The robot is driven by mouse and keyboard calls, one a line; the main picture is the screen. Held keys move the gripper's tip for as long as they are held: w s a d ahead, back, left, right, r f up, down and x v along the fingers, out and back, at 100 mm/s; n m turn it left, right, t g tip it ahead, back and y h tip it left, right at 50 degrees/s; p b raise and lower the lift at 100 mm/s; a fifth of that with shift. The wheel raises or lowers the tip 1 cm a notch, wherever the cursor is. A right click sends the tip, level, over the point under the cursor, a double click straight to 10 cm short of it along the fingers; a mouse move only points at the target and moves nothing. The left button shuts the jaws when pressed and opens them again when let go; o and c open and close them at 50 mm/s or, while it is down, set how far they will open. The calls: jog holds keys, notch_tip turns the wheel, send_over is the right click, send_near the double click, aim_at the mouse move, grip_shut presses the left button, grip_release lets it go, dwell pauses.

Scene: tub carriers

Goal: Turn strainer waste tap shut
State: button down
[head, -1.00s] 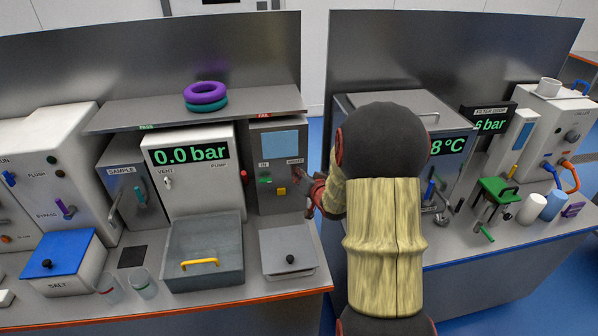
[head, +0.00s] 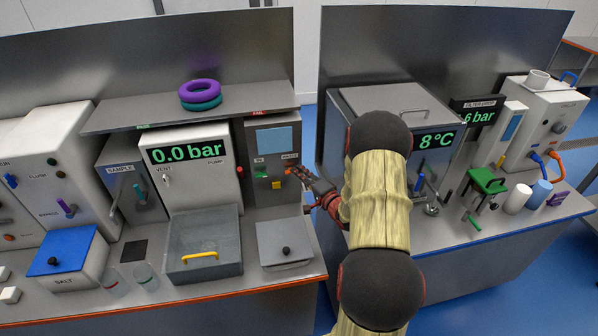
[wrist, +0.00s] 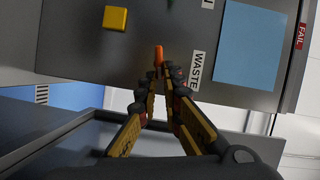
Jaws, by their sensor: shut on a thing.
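The strainer's waste tap has an orange handle (wrist: 158,54) beside the WASTE label (wrist: 196,67) on a grey cabinet front. My gripper (wrist: 163,72) is shut on this handle in the wrist view; its tips sit on either side of it. The handle's tip shows past the fingertips, and the tap's base is hidden. In the head view my gripper (head: 294,174) reaches the right part of the grey cabinet (head: 259,212) from the right. How far the tap is turned I cannot tell.
A green tap (head: 261,172) and a yellow button (head: 276,185) sit just left of my gripper. A purple ring (head: 200,87) lies on a teal ring on the shelf above. A lidded grey box (head: 285,256) stands below.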

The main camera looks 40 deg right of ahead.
jog(key=shift+f+m+t, duration=0.35)
jog(key=shift+m+t, duration=0.05)
jog(key=shift+m, duration=0.7)
jog(key=c, duration=2)
grip_release()
jog(key=shift+d, duration=0.1)
jog(key=shift+o, duration=0.2)
jog(key=s+a, duration=0.2)
jog(key=s, duration=1)
jog(key=shift+w, duration=0.1)
